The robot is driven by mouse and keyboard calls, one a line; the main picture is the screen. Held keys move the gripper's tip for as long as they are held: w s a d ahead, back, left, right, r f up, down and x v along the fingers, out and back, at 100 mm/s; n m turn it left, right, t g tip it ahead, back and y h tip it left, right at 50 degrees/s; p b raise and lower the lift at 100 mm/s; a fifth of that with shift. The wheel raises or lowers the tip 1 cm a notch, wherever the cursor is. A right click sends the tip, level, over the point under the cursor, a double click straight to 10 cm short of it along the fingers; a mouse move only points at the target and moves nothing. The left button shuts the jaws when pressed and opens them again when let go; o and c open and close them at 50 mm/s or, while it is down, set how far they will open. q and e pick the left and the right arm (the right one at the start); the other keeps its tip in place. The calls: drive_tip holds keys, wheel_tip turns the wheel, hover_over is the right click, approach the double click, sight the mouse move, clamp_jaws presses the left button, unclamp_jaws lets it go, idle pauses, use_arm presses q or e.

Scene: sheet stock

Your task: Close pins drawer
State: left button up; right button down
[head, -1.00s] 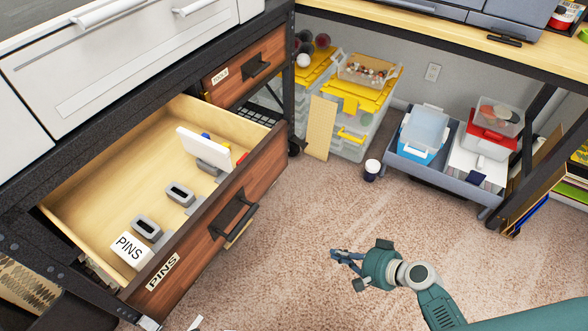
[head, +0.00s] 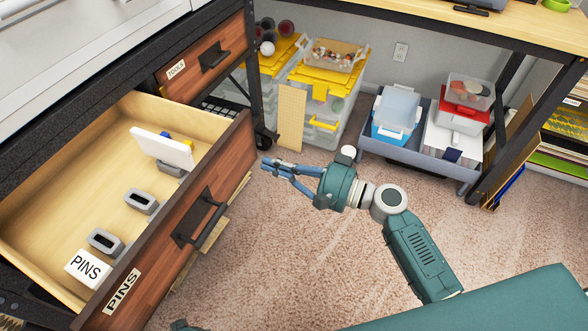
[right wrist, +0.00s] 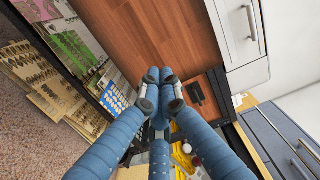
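The pins drawer (head: 240,150) stands pulled far out at the left, with a reddish-brown wooden front, a dark bar handle (head: 202,220) and a PINS label (head: 122,293). Inside are a white PINS box (head: 88,268), grey holders and a white block. My right gripper (head: 265,165) is just right of the front's far end, above the carpet, apart from the handle. Its fingertips are together and empty in the right wrist view (right wrist: 160,75), with a wooden panel beyond them.
A shut TOOLS drawer (head: 212,58) is behind the open one. Yellow-lidded bins (head: 318,100) and a grey tub (head: 432,163) of boxes stand under the wooden-topped bench. A dark frame leg (head: 253,75) stands near the bins. Carpet (head: 290,260) right of the drawer is clear.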

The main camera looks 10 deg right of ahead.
sight(185, 140)
use_arm(q)
drive_tip(key=shift+s+f, duration=0.35)
drive_tip(key=shift+f, duration=0.3)
use_arm(e)
drive_tip(key=shift+x, duration=2.4)
